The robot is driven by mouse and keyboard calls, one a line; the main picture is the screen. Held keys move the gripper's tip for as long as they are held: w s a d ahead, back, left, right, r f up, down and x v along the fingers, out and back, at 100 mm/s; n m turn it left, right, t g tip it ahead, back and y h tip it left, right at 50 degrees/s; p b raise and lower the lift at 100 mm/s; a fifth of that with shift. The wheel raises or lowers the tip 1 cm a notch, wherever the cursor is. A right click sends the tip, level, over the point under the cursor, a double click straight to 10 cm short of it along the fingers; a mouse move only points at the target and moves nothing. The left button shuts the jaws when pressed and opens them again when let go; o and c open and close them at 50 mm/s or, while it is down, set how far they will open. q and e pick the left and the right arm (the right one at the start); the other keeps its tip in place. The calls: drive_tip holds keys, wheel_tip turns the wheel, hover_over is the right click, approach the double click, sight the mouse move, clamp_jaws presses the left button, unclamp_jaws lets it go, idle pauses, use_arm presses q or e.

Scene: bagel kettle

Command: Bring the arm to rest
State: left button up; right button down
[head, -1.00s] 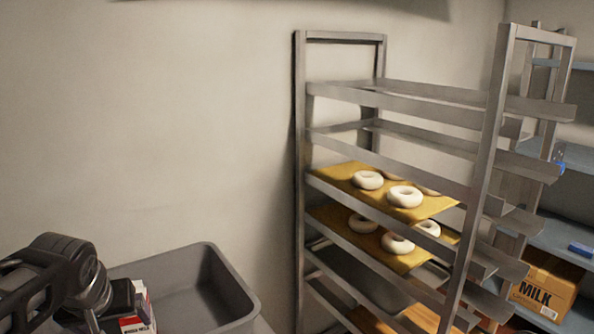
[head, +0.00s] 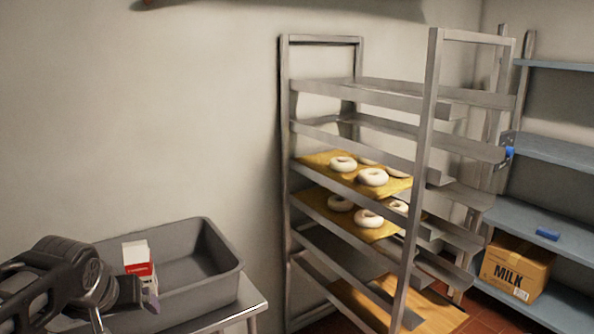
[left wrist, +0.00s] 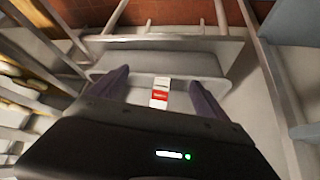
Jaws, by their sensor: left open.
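My left arm comes in at the lower left of the head view, with the left gripper (head: 150,298) at its end, in front of the grey bin. A red and white carton (head: 138,262) shows just behind the gripper, at the left part of the bin (head: 205,290). In the left wrist view the gripper's two purple-grey fingers (left wrist: 162,88) are spread apart. The carton (left wrist: 160,96) shows in the gap between them, with the bin behind; whether it lies farther off than the fingertips is hard to tell. My right gripper is not in view.
A tall metal rack (head: 434,120) stands right of the bin, holding trays of bagels (head: 373,177). Blue shelves (head: 560,150) with a milk box (head: 516,268) stand at the far right. The bin rests on a metal table (head: 250,300). Red floor tiles show below.

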use_arm(q)
drive_tip(key=w+d+f+m+t+h, duration=0.1)
drive_tip(key=w+d+f+t+h, duration=0.15)
drive_tip(key=w+d+f, duration=0.55)
drive_tip(key=s+d+f+g+h, duration=0.1)
drive_tip(key=d+f, duration=0.2)
drive_tip(key=f, duration=0.5)
drive_tip(key=s+d+f+g+h, duration=0.1)
drive_tip(key=s+d+f+h, duration=0.15)
drive_tip(key=f, duration=0.55)
drive_tip(key=s+d+f+g, duration=0.2)
drive_tip(key=s+d+f, duration=0.2)
drive_tip(key=s+f, duration=0.3)
drive_tip(key=s+d+f+g+p, duration=0.1)
drive_tip(key=s+d+f+g, duration=0.1)
drive_tip(key=s+d+f, duration=0.3)
drive_tip(key=s+d+f+m+g, duration=0.1)
drive_tip(key=s+d+f, duration=0.4)
drive_tip(key=s+f, duration=0.5)
drive_tip(key=shift+s+g, duration=0.65)
drive_tip(key=shift+s, duration=0.3)
